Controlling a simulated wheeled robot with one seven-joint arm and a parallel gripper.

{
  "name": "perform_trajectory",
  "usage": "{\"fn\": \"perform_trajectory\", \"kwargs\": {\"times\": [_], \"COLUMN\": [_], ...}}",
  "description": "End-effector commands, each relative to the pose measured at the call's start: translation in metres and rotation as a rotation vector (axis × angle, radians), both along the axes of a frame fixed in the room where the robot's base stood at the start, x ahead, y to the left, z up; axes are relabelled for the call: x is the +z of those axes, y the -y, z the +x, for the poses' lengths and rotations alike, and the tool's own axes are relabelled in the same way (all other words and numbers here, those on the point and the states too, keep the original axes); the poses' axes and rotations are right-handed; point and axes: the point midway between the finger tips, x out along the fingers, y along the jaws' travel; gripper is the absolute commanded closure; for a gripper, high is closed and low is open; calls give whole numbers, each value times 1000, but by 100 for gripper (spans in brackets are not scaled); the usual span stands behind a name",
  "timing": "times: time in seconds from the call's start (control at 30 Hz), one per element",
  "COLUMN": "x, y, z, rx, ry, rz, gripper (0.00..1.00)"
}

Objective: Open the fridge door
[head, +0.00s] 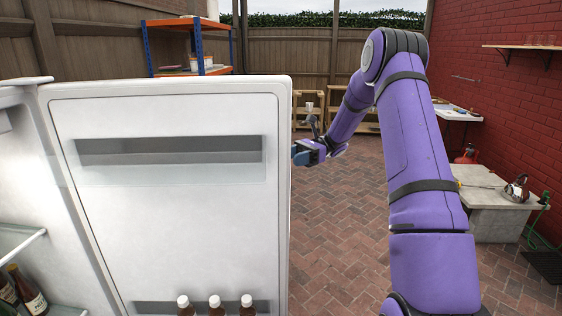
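The fridge door (180,215) stands wide open at the left, its white inner face with shelf recesses turned toward me. The fridge interior (35,190) shows at the far left, with glass shelves and bottles (30,290). My gripper (297,154) is just past the door's free right edge, at about the upper third of its height. Its fingertips are partly hidden by the door edge, so I cannot tell whether it touches the door or is open or shut.
Several capped bottles (215,304) stand in the lower door shelf. A concrete block (490,203) with a metal item stands at the right by the red brick wall (500,80). A blue-orange rack (190,45) is at the back. The brick floor (335,225) between is clear.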

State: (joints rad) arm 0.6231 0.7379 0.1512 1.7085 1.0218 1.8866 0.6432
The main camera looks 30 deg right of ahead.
Motion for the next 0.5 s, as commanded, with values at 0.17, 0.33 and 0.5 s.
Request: {"fn": "perform_trajectory", "kwargs": {"times": [0.17, 0.33, 0.5], "x": [0, 0, 0], "y": [19, 24, 24], "z": [2, 2, 2], "rx": [-1, 1, 0], "ry": [0, -1, -1], "rz": [0, 0, 0], "gripper": [52, 52, 52]}}
